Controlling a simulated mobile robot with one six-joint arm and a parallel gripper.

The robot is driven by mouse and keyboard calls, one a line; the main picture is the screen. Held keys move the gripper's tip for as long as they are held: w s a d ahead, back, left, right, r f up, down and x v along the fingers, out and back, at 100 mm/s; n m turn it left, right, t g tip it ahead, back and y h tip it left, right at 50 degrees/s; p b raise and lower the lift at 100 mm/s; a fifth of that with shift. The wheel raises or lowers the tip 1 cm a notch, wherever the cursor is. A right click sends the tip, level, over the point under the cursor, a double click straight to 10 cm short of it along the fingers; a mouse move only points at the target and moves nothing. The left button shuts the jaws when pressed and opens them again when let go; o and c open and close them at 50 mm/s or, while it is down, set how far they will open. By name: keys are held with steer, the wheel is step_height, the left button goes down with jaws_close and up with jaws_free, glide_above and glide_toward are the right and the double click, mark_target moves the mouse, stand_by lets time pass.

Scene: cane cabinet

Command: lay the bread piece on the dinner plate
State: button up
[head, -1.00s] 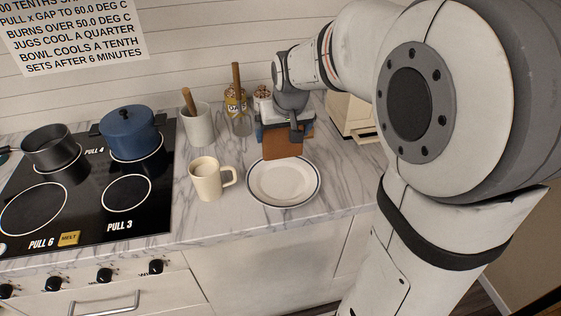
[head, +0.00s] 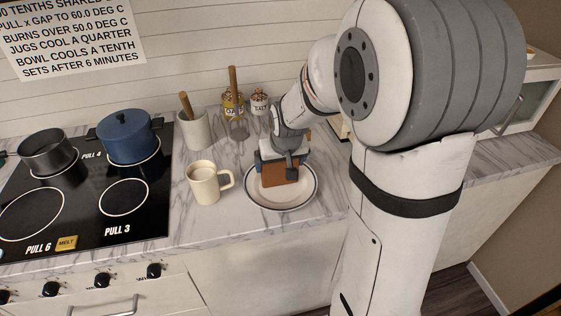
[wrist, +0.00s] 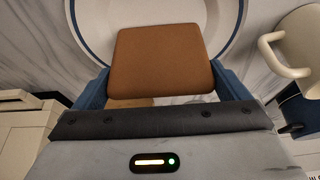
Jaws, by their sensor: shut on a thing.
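The bread piece (head: 281,176) is a flat brown slab with rounded corners. My gripper (wrist: 162,82) is shut on it, with one blue finger at each side edge in the wrist view. The white dinner plate (head: 302,200) has a dark blue rim and sits on the marble counter near its front edge. In the head view the gripper and bread are in front of the plate's middle and hide part of it. The plate (wrist: 92,28) also shows behind the bread in the wrist view. I cannot tell whether the bread touches the plate.
A cream mug (head: 203,184) stands close to the plate's left. A utensil crock (head: 194,131), an oat jar (head: 233,106) and a salt jar (head: 260,102) stand behind. The stove with a blue pot (head: 127,138) and a dark saucepan (head: 47,151) is at left.

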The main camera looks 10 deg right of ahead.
steer(key=o, duration=0.7)
steer(key=shift+c, duration=0.2)
steer(key=shift+r, duration=0.1)
steer(key=shift+r+p, duration=0.2)
steer(key=shift+p, duration=0.1)
steer(key=s+v, duration=0.1)
steer(key=v, duration=1.1)
steer(key=s+f+g, duration=0.1)
steer(key=s+f, duration=0.3)
steer(key=s, duration=1.1)
steer(key=shift+s+g+b, duration=0.4)
steer(key=shift+d+f, duration=0.1)
